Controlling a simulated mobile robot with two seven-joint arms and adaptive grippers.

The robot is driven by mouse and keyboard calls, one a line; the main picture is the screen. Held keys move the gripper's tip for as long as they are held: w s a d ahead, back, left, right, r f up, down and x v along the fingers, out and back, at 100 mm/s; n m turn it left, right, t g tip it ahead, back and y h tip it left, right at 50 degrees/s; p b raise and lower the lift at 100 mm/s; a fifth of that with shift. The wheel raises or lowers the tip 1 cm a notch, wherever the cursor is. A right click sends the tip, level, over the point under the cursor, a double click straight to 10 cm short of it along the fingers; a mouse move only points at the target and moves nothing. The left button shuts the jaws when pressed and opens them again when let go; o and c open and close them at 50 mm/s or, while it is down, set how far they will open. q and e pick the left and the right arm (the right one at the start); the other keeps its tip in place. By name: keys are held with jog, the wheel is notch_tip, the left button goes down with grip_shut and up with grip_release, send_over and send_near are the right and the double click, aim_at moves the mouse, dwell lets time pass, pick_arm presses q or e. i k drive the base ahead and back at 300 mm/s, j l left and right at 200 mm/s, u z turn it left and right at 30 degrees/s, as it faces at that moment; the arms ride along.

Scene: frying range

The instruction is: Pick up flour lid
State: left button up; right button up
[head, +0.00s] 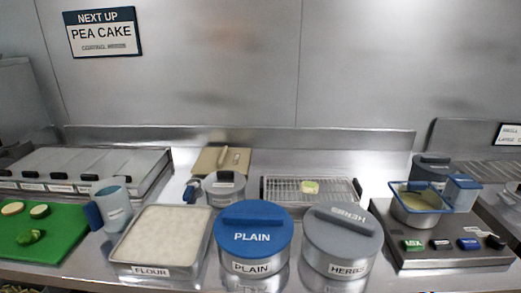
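The flour tray (160,239) is a rectangular metal pan labelled FLOUR, uncovered and filled with white flour, at the front left of centre. A tan flat lid (209,157) with a bar handle lies at the back, behind a small round metal container (225,194). No label on this lid can be read, so I cannot tell for certain that it is the flour lid. The container partly hides its front edge. Neither of my grippers shows in the head view.
Round tubs with blue PLAIN (253,237) and grey HERBS (342,240) lids stand right of the flour. A blue-handled mug (116,207) and green board (42,245) are left. A wire rack (288,191) is behind; a control unit (444,257) with a pan is right.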

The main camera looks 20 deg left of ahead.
aim_at(210, 161)
jog(key=u, duration=1.35)
jog(key=j, duration=0.25)
jog(key=k+z, duration=0.05)
